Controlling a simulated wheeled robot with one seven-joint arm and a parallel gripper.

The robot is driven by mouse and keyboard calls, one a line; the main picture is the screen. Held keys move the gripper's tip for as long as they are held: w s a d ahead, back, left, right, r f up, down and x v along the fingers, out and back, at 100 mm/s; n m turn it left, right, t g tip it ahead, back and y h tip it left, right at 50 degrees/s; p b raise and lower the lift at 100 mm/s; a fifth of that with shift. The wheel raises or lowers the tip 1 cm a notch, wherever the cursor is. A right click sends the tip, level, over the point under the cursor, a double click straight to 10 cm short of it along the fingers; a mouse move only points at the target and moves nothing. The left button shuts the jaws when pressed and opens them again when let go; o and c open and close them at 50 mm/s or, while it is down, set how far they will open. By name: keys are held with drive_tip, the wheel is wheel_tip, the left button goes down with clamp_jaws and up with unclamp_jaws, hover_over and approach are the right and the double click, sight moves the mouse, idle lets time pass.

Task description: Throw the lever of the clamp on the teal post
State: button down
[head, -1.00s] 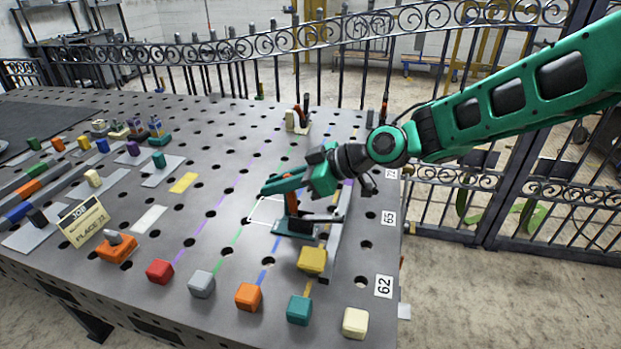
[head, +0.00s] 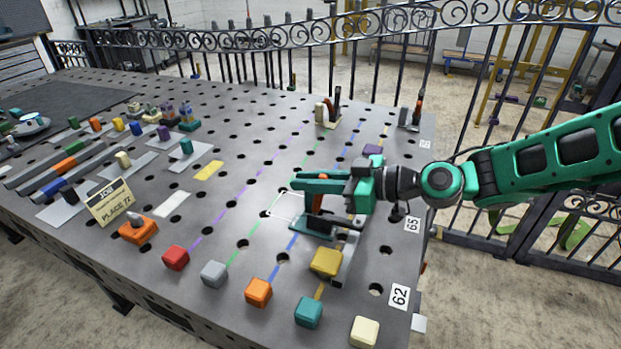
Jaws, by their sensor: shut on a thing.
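A toggle clamp (head: 312,229) with a teal base stands on the perforated table, near the right side and beside a white outlined square. My gripper (head: 316,184) comes in level from the right, just above this clamp. Its teal fingers are shut on the clamp's orange lever (head: 317,197), which stands roughly upright. The fingers hide the top of the lever, and part of the clamp arm is hard to make out. The dark clamp arm lies low, pointing right over the base.
A yellow block (head: 326,261) stands close in front of the clamp. Several coloured blocks, including a teal one (head: 308,312), line the front edge. Another clamp (head: 328,112) stands at the back and a dark one (head: 411,117) at the back right. A scroll fence (head: 330,35) runs behind.

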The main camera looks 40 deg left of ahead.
drive_tip(key=shift+f, duration=0.2)
drive_tip(key=c, duration=1.7)
unclamp_jaws()
drive_tip(key=shift+d, duration=0.1)
drive_tip(key=shift+r, duration=0.1)
drive_tip(key=v, duration=1)
drive_tip(key=shift+w+d, duration=0.15)
drive_tip(key=shift+d, duration=0.2)
